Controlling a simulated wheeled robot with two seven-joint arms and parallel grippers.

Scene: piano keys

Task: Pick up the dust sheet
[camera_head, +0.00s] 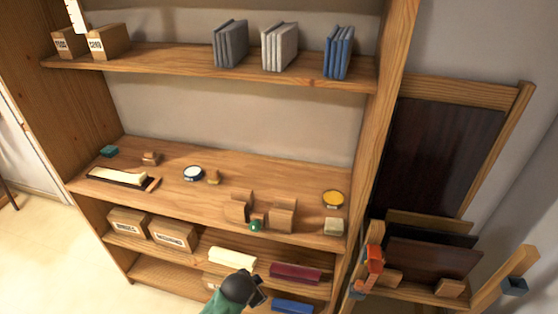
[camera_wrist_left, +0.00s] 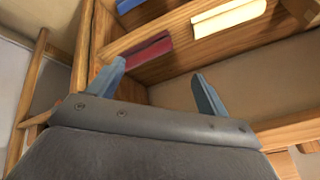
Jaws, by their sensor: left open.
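Folded cloth-like bundles lie low in the shelf unit: a cream one (camera_head: 232,257), a maroon one (camera_head: 296,272) and a blue one (camera_head: 292,306). I cannot tell which of them is the dust sheet. In the left wrist view the maroon bundle (camera_wrist_left: 147,52) lies beyond my open fingers, with the cream bundle (camera_wrist_left: 228,18) and part of the blue one (camera_wrist_left: 128,5) farther up. My left gripper (camera_wrist_left: 158,70) is open and empty, apart from the bundles. In the head view it is the dark shape (camera_head: 258,291) at the bottom, in front of the lower shelves. My right gripper is not seen.
The middle shelf (camera_head: 165,188) holds a dark tray with a cream strip, round tins and wooden blocks. Cardboard boxes (camera_head: 172,234) stand below it at the left. Book-like bundles (camera_head: 280,47) stand on the upper shelf. A wooden rack with dark panels (camera_head: 440,258) stands at the right.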

